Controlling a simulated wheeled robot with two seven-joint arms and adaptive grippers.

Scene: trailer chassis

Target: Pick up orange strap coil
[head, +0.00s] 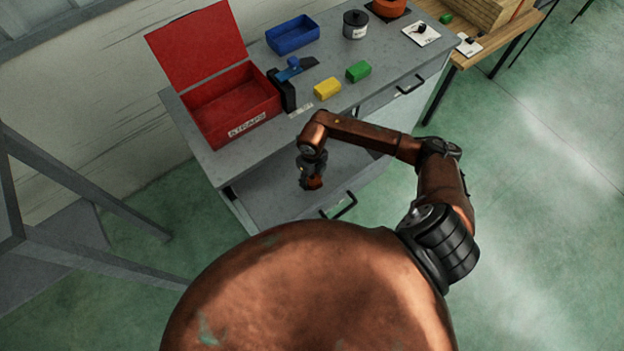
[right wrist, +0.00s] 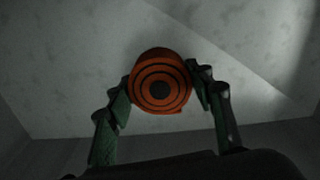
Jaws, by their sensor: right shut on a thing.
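The orange strap coil (right wrist: 160,82) is a round orange and black spiral. In the right wrist view it sits between the two fingertips of my right gripper (right wrist: 160,90), which touch it on both sides. In the head view, my right gripper (head: 309,172) points down over the open drawer (head: 260,195), and a bit of the orange coil (head: 312,183) shows at its tips. I cannot tell whether the coil still touches the drawer bottom. My left gripper is not in view.
A wooden table (head: 490,50) adjoins.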

